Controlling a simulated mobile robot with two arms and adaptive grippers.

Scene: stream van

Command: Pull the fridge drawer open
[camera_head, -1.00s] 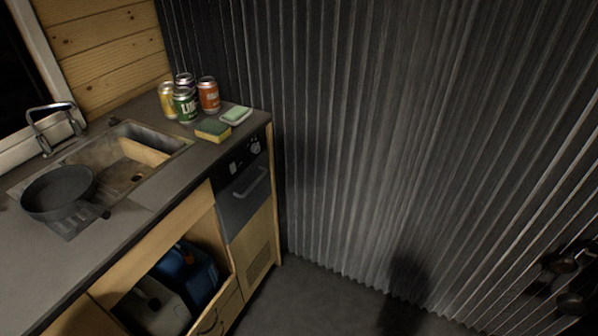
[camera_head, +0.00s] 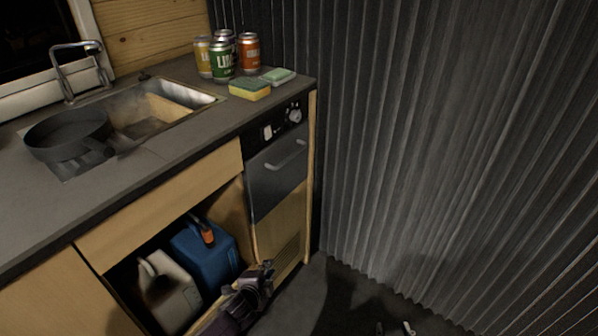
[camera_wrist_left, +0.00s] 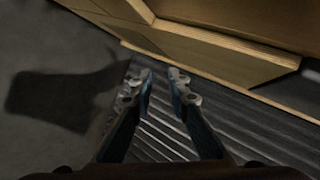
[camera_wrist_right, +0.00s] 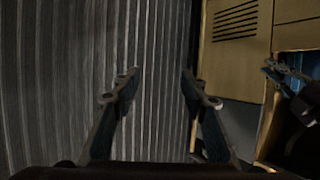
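The fridge drawer (camera_head: 276,176) is a dark grey front with a horizontal bar handle (camera_head: 287,155), below a knob panel at the counter's right end in the head view. It looks closed. My left gripper (camera_head: 266,272) is low in front of the cabinet, below the drawer and apart from its handle. In the left wrist view its fingers (camera_wrist_left: 162,74) are apart and empty. My right gripper (camera_head: 393,328) just shows at the bottom edge, over the floor. In the right wrist view its fingers (camera_wrist_right: 160,74) are wide apart and empty, facing the corrugated wall.
An open cupboard left of the drawer holds a blue canister (camera_head: 203,256) and a pale canister (camera_head: 168,291). Several cans (camera_head: 221,62), a sponge (camera_head: 249,89) and a pan (camera_head: 68,134) stand on the counter. A corrugated wall (camera_head: 440,130) bounds the right side.

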